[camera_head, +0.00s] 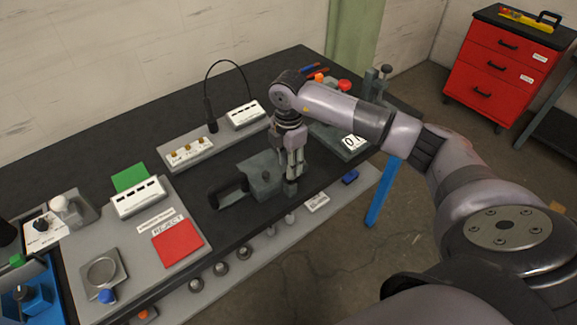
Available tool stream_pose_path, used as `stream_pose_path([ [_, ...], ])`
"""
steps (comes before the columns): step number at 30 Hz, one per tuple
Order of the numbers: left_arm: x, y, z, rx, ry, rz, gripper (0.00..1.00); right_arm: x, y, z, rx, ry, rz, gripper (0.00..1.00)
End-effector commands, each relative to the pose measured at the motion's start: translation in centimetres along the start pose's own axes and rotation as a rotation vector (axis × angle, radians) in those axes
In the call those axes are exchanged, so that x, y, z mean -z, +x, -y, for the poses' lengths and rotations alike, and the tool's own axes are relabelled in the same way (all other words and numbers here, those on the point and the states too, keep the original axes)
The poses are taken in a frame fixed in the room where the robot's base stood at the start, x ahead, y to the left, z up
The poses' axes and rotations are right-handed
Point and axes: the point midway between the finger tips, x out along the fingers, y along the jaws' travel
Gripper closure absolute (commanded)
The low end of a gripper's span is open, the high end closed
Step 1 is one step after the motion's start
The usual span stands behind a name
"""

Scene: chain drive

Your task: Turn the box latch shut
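A grey-green box (262,177) stands near the front edge of the dark bench, with a black handle (229,194) on its left side. My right gripper (292,179) points down at the box's right end. Its fingers look close together, right above or against a small grey part (290,189) there. I cannot tell whether this part is the latch, or whether the fingers touch or grip it. The gripper and wrist hide part of the box's right side. My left gripper is not in view.
A grey panel with a red REJECT plate (178,243) lies left of the box. White socket blocks (188,152) and a black cable loop (211,114) stand behind it. A "07" sign (354,143) is to the right. A red drawer cabinet (503,65) stands beyond the bench.

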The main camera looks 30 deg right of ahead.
Motion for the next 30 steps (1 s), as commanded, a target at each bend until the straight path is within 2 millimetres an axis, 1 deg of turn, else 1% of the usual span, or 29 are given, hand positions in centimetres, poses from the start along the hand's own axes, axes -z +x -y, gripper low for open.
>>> stream_pose_path([
  [1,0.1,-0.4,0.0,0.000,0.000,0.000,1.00,0.0,0.7,0.1,0.004,0.000,-0.001,0.67],
  [3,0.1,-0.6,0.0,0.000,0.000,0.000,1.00,0.0,1.7,0.1,0.003,0.000,-0.001,0.67],
  [7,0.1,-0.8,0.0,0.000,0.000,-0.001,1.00,0.0,2.9,0.0,0.002,0.000,0.000,0.67],
  [11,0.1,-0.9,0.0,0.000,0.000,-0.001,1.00,0.0,3.4,0.0,0.000,-0.001,-0.001,0.67],
  [18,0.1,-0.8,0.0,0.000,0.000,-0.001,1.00,0.0,3.4,0.0,0.000,-0.001,-0.001,0.67],
  [30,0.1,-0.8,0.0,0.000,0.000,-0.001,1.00,0.0,3.4,0.0,0.000,-0.001,-0.001,0.94],
])
